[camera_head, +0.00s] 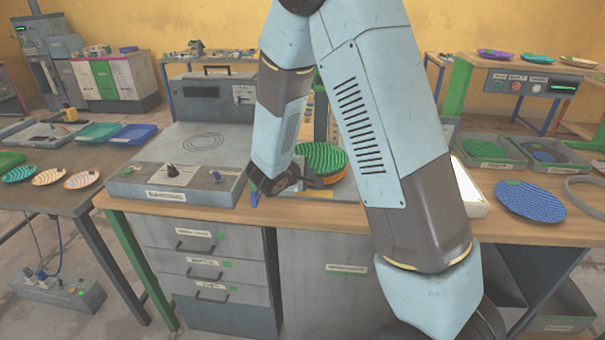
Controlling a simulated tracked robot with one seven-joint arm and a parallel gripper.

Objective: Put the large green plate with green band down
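A large green plate (322,157) with dark wavy stripes shows in the head view, near the middle of the workbench, partly behind my arm.
A grey press-like device (200,150) stands left of my gripper. Right of my arm are a white lit panel (468,188), a blue plate (531,201) and grey trays (490,150) holding green and blue plates. Several striped plates (48,176) lie on the left table.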

